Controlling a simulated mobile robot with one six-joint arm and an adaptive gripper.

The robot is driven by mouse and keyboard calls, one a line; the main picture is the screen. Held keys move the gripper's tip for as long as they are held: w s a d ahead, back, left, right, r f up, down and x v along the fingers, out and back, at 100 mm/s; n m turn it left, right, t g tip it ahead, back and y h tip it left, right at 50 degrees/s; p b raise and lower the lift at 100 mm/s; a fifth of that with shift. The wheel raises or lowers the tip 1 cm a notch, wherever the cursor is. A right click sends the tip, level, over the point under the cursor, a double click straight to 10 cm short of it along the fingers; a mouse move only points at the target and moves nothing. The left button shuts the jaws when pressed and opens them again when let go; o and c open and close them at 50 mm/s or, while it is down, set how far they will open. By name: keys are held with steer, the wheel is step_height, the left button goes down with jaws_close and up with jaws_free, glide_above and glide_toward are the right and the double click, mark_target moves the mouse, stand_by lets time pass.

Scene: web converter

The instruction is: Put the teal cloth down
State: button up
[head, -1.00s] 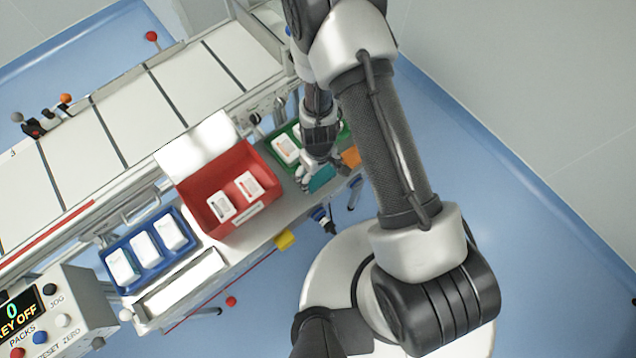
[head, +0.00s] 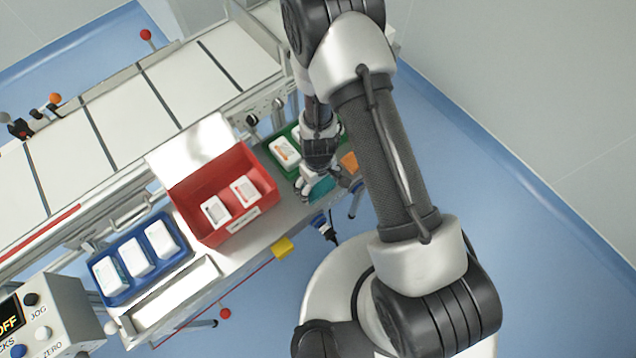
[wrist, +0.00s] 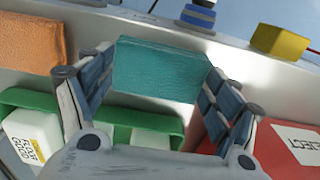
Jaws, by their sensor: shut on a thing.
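The teal cloth (wrist: 160,70) is a folded block between the two fingers of my gripper (wrist: 155,82) in the wrist view. My gripper is shut on it, with a finger at each short end. In the head view the teal cloth (head: 321,188) shows below my gripper (head: 322,183), at the front strip of the bench between the red box and the orange cloth. I cannot tell whether its underside touches the bench surface.
An orange cloth (head: 349,162) lies to the right, also in the wrist view (wrist: 30,45). A green tray (head: 272,148) with white packs is behind. A red box (head: 190,208) and blue tray (head: 110,296) stand to the left. A yellow block (head: 283,247) sits at the bench edge.

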steer(key=o, duration=1.3)
steer(key=shift+o, duration=0.2)
step_height(320, 180, up, 12)
steer(key=p, duration=1.2)
steer(key=shift+r, duration=0.2)
step_height(320, 180, up, 26)
steer(key=m+t, duration=0.2)
steer(key=m, duration=0.1)
glide_above(318, 186)
steer(key=w+d, duration=0.3)
steer(key=d, duration=0.1)
steer(key=s+d+r+m+t, duration=0.1)
steer(key=s+d+r+m, duration=0.1)
steer(key=s+r, duration=0.6)
steer(key=s+d+r+m+t, duration=0.1)
steer(key=s+d+r, duration=0.3)
steer(key=s+r, duration=0.4)
step_height(318, 186, up, 2)
steer(key=shift+s+d+m+t, duration=0.3)
steer(key=shift+s+d+m, duration=0.05)
steer(key=shift+d+m, duration=0.05)
